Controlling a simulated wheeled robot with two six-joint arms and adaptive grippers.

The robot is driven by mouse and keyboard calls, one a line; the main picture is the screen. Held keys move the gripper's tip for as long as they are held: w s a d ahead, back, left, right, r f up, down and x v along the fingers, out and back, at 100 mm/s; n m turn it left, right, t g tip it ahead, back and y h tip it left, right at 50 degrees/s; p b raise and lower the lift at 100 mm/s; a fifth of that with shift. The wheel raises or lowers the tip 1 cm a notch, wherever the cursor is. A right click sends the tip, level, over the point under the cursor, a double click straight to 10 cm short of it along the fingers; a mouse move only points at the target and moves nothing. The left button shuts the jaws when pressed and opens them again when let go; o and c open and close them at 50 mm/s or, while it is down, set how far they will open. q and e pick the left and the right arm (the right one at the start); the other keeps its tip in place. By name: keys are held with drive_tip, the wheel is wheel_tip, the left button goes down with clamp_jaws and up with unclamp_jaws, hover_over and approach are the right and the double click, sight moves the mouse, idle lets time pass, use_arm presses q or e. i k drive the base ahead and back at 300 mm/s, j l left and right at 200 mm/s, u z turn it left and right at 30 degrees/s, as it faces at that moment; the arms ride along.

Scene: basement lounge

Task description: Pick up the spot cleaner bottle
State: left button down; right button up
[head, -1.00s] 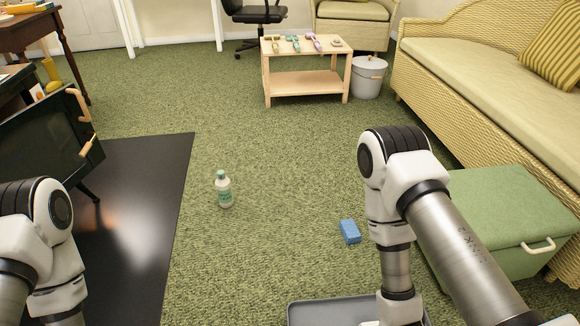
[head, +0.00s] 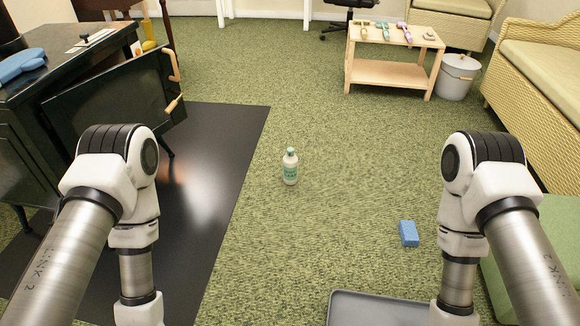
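The spot cleaner bottle (head: 290,168) is a small pale bottle with a green label and a green cap. It stands upright on the green carpet, near the middle of the head view, just right of the black floor mat. My two arms come in at the left and right of the view, with the bottle between and beyond them. Both grippers are out of sight below the bottom edge. Nothing touches the bottle.
A blue sponge-like block (head: 408,233) lies on the carpet near my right arm. A grey tray (head: 375,308) is at the bottom edge. A dark cabinet with its door open (head: 110,100) stands left. A wooden table (head: 390,73) and grey bin (head: 458,77) are behind. Carpet around the bottle is clear.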

sight(290, 163)
drive_tip(key=i+j+z, duration=0.2)
drive_tip(key=j+z, duration=0.2)
drive_tip(key=i+j+z, duration=0.1)
drive_tip(key=j+z, duration=0.3)
drive_tip(key=j, duration=0.2)
drive_tip(key=j+z, duration=0.4)
drive_tip(key=j, duration=0.15)
drive_tip(key=j+z, duration=0.4)
drive_tip(key=j, duration=0.2)
drive_tip(key=i+j+z, duration=0.1)
drive_tip(key=j+z, duration=0.15)
drive_tip(key=j, duration=0.15)
